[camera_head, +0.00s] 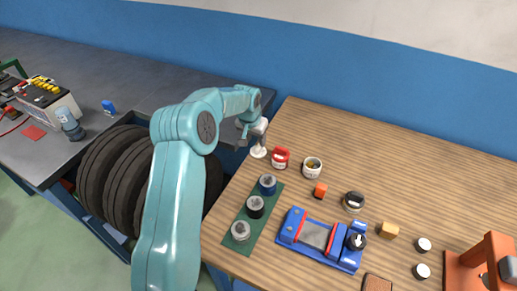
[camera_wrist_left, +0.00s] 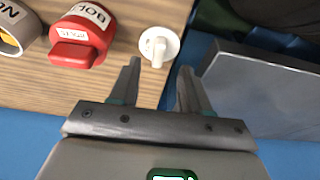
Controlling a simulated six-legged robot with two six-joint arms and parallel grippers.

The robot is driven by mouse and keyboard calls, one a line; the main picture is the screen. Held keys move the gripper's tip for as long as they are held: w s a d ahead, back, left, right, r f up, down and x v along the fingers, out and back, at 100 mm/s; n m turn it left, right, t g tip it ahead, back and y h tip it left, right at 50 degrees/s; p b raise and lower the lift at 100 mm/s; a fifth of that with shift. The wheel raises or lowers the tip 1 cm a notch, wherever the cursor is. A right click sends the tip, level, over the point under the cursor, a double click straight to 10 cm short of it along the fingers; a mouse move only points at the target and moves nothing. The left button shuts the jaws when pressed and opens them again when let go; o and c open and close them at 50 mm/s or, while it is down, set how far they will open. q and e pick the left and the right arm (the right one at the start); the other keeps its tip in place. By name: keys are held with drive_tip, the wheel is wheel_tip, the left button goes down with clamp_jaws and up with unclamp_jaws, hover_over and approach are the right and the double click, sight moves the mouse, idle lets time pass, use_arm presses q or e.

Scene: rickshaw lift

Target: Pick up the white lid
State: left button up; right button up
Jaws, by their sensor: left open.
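The white lid (camera_head: 258,151) is small and round and lies at the left edge of the wooden table. In the left wrist view the lid (camera_wrist_left: 158,46) shows a raised grip on top and lies just past the fingertips, between their lines. My left gripper (camera_wrist_left: 160,68) is open and empty, with one finger on each side. In the head view the gripper (camera_head: 262,128) is close by the lid, partly hidden by its own wrist. I cannot tell the height gap. My right gripper is not in view.
A red labelled container (camera_head: 281,158) stands right beside the lid, with a white pot (camera_head: 312,168) further right. A green mat (camera_head: 253,218) with several small cans lies nearer. A blue fixture (camera_head: 318,240) stands to the right. Tires (camera_head: 115,180) stand left of the table.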

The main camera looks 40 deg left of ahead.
sight(258, 146)
use_arm(q)
drive_tip(key=p+x, duration=0.1)
drive_tip(key=x, duration=0.3)
drive_tip(key=shift+w+f+p, duration=0.15)
drive_tip(key=shift+w+p, duration=0.15)
drive_tip(key=shift+f, duration=0.3)
drive_tip(key=shift+w, duration=0.1)
clamp_jaws()
drive_tip(key=shift+r, duration=0.1)
